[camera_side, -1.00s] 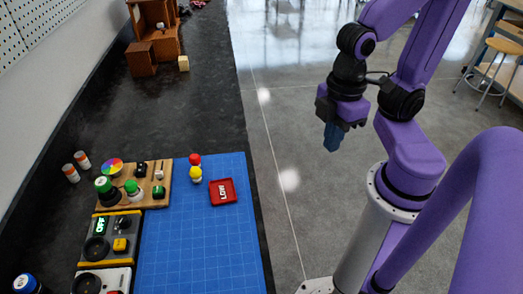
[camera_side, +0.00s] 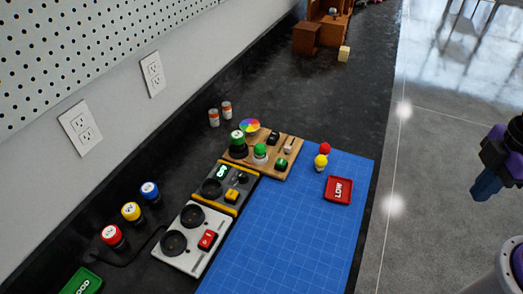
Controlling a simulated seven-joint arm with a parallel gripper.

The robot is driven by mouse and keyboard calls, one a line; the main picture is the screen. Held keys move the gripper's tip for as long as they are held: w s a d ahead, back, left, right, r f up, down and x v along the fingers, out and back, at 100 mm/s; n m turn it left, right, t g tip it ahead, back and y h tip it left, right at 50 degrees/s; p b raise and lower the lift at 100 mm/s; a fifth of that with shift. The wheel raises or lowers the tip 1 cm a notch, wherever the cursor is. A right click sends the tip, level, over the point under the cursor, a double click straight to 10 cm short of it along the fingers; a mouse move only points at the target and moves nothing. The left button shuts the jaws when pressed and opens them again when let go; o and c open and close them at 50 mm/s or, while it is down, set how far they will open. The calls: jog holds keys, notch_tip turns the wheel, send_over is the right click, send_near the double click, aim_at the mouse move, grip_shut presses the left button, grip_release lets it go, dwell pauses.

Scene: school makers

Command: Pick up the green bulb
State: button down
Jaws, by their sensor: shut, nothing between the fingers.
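A small green bulb (camera_side: 260,149) with a pale base sits upright on the wooden board (camera_side: 291,152) near the middle of the view. A green-topped black cylinder (camera_side: 238,142) stands to its left and a dark green-topped part (camera_side: 281,164) to its right, both on the same board. A red bulb (camera_side: 325,149) and a yellow bulb (camera_side: 321,162) stand close together on the blue mat (camera_side: 290,222). My gripper (camera_side: 486,190), with blue fingers, is at the far right, over the floor beyond the counter and well away from the green bulb. It is shut and empty.
A red LOW tray (camera_side: 339,190) lies on the mat. Red-, yellow- and blue-topped cylinders (camera_side: 131,212) line the left. A green tray (camera_side: 83,283) is lower left. The mat's front is clear.

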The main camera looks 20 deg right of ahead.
jog(key=c, duration=0.6)
grip_release()
jog(key=m+t+h, duration=0.2)
jog(key=m+t, duration=0.2)
jog(key=m, duration=1.2)
send_over(260, 146)
jog(key=s+a, duration=0.2)
jog(key=s, duration=0.4)
notch_tip(260, 146, down, 4)
jog(key=x, duration=1.7)
jog(key=shift+a+f, duration=0.1)
jog(key=shift+a, duration=0.05)
